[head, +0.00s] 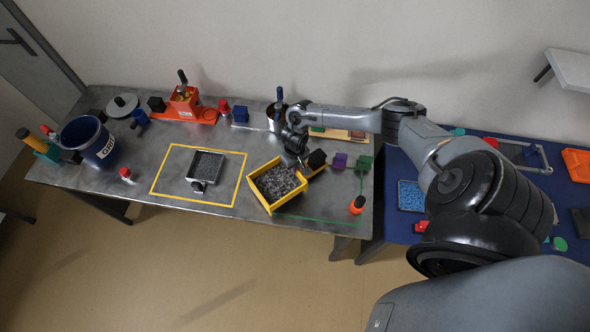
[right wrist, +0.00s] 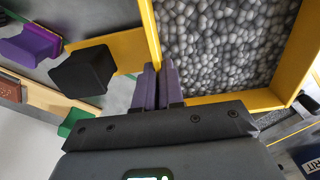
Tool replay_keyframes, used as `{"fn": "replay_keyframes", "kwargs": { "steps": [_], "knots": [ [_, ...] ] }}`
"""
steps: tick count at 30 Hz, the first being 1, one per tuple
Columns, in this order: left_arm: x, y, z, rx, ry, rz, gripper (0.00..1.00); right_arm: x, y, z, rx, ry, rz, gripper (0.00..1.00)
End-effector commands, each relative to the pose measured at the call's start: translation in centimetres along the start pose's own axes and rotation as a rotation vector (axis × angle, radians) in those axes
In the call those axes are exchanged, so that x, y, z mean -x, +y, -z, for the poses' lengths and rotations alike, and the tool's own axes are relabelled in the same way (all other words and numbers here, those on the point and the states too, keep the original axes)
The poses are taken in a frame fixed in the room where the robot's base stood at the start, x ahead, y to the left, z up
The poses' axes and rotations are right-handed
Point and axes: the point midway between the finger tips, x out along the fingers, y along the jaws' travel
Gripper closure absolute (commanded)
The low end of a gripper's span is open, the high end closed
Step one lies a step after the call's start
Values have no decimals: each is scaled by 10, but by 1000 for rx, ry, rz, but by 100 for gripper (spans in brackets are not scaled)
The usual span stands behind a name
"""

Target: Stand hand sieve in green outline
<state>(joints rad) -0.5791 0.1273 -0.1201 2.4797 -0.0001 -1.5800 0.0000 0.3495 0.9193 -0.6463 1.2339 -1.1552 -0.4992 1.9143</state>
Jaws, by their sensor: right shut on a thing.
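The hand sieve is a yellow square frame (head: 273,209) full of grey pebbles (head: 277,182), with a black-ended handle (head: 317,158) at its upper right. It is turned at an angle at the left of the thin green outline (head: 320,219), overlapping its left part. Whether it rests on the table or hangs just above cannot be told. My right gripper (head: 300,158) is at its upper edge. In the right wrist view, my right gripper (right wrist: 160,84) is shut on the yellow sieve wall (right wrist: 151,30) beside the handle (right wrist: 82,72). My left gripper is out of view.
A grey tray (head: 205,190) stands inside a yellow outline (head: 165,172) to the left. A purple block (head: 339,160), a green block (head: 364,163) and an orange-and-black object (head: 357,205) are right of the sieve. A blue bucket (head: 88,140) stands far left.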

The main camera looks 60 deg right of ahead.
Motion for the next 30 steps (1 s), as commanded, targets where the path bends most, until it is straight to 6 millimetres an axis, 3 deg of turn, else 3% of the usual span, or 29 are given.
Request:
{"fn": "replay_keyframes", "kwargs": {
  "steps": [6,19,20,24,30],
  "knots": [
    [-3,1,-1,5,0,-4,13,-22,0,0,0,0,0,100],
    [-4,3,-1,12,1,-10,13,-26,0,0,-1,0,0,100],
    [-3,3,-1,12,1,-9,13,-26,0,0,-1,0,0,88],
    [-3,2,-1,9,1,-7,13,-26,0,0,0,0,0,67],
    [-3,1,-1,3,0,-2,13,-26,0,0,0,0,0,67]
  ]
}}
